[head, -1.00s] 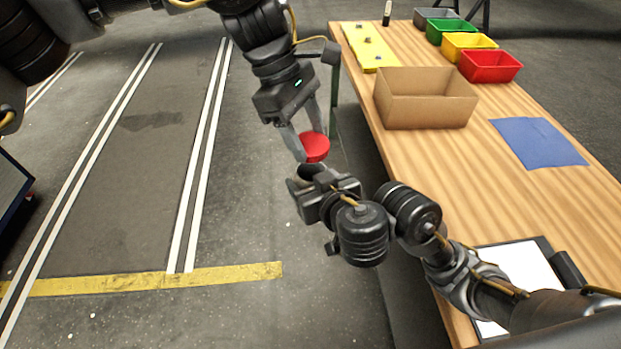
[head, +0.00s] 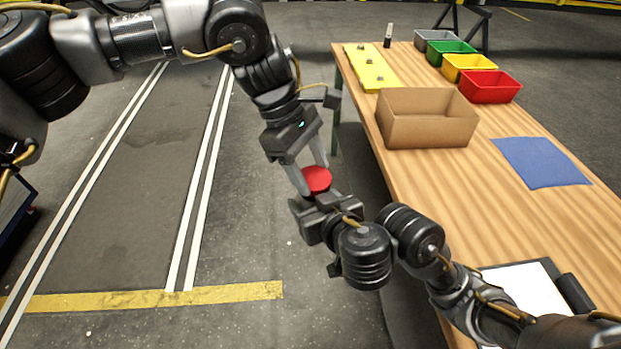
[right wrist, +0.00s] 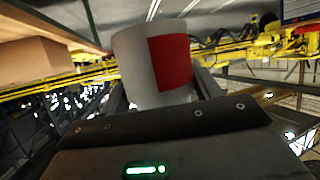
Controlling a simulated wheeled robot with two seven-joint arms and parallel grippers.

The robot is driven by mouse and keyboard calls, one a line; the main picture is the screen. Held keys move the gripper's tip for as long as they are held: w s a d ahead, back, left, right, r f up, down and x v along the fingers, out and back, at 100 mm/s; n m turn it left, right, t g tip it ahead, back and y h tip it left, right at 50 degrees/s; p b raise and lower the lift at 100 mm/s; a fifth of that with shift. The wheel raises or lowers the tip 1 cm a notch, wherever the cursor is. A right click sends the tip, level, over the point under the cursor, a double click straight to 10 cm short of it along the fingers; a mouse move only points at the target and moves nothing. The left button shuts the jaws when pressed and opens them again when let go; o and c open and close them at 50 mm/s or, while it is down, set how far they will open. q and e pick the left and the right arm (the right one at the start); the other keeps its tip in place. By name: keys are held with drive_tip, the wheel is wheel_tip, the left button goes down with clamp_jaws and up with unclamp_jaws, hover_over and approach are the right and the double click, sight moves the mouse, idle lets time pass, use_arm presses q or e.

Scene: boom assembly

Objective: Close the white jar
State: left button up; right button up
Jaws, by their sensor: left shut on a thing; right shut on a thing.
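My left gripper (head: 308,176) points down and is shut on a red round lid (head: 317,180), over the floor left of the table. My right gripper (head: 318,203) is just below the lid in the head view. In the right wrist view, a white jar (right wrist: 134,62) with a red patch on its side stands between the fingers of my right gripper (right wrist: 165,92), which is shut on it. The jar is hidden in the head view behind the lid and grippers. I cannot tell whether lid and jar touch.
The wooden table (head: 480,210) on the right bears an open cardboard box (head: 425,130), a blue mat (head: 541,162), a yellow board (head: 369,68), a clipboard (head: 520,285) and several coloured bins, among them a red bin (head: 490,88).

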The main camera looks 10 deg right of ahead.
sight(314, 173)
use_arm(q)
drive_tip(key=shift+f, duration=0.95)
drive_tip(key=shift+f, duration=0.55)
use_arm(e)
clamp_jaws()
use_arm(q)
drive_tip(key=m+g+y, duration=0.1)
drive_tip(key=m, duration=0.3)
drive_tip(key=shift+w+d, duration=0.1)
use_arm(e)
drive_tip(key=shift+a, duration=0.1)
use_arm(q)
drive_tip(key=m+y, duration=0.1)
drive_tip(key=m, duration=0.1)
drive_tip(key=d+m+g+y, duration=0.1)
drive_tip(key=m, duration=0.2)
drive_tip(key=shift+f+m, duration=0.1)
drive_tip(key=shift+m, duration=0.2)
use_arm(e)
drive_tip(key=shift+d, duration=0.2)
use_arm(q)
drive_tip(key=shift+m+y, duration=0.7)
drive_tip(key=shift+m, duration=0.5)
use_arm(e)
drive_tip(key=shift+a, duration=0.1)
use_arm(q)
drive_tip(key=shift+a+m, duration=0.2)
drive_tip(key=shift+m, duration=0.3)
use_arm(e)
drive_tip(key=shift+a, duration=0.1)
